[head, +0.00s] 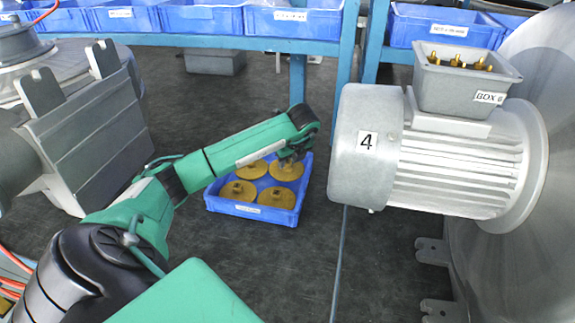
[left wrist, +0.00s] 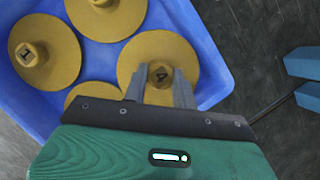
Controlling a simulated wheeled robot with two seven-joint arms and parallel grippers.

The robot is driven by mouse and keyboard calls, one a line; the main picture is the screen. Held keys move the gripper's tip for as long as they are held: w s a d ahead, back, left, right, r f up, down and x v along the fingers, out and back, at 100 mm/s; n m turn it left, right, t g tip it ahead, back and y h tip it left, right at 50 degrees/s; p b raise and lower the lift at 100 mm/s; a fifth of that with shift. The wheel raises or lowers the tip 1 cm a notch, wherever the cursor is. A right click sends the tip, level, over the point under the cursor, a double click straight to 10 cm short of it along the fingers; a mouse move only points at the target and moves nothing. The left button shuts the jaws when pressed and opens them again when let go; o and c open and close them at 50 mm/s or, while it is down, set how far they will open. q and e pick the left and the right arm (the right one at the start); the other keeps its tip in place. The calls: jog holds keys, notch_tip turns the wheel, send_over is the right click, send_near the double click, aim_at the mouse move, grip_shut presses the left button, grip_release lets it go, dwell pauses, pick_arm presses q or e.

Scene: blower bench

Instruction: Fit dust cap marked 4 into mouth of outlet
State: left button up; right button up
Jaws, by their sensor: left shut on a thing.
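My left gripper (head: 290,161) reaches down into a blue tray (head: 250,209) on the floor. In the left wrist view its two fingers (left wrist: 159,82) are shut on the central knob of a round brass-coloured dust cap (left wrist: 150,44). The knob's mark looks like a 4, seen turned. This cap appears still at tray level; whether it touches the tray floor I cannot tell. Several similar caps lie beside it, one (left wrist: 48,72) with a mark like a 1. A grey motor (head: 362,180) bears a 4 label. I cannot make out the outlet's mouth. My right gripper is not in view.
A large grey blower casing (head: 520,250) stands right of the motor. A grey flanged duct (head: 90,140) stands at left. Blue bins (head: 205,18) sit on a blue rack behind. A cable (head: 341,262) runs along the floor. Dark floor around the tray is mostly clear.

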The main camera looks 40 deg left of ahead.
pick_arm(q)
notch_tip(320, 180, up, 13)
notch_tip(320, 180, up, 5)
jog(key=p, duration=0.1)
send_over(288, 162)
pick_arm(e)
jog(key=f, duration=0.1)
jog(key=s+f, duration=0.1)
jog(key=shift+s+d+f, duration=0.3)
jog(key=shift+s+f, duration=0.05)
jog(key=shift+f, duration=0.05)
pick_arm(q)
jog(key=shift+s, duration=0.1)
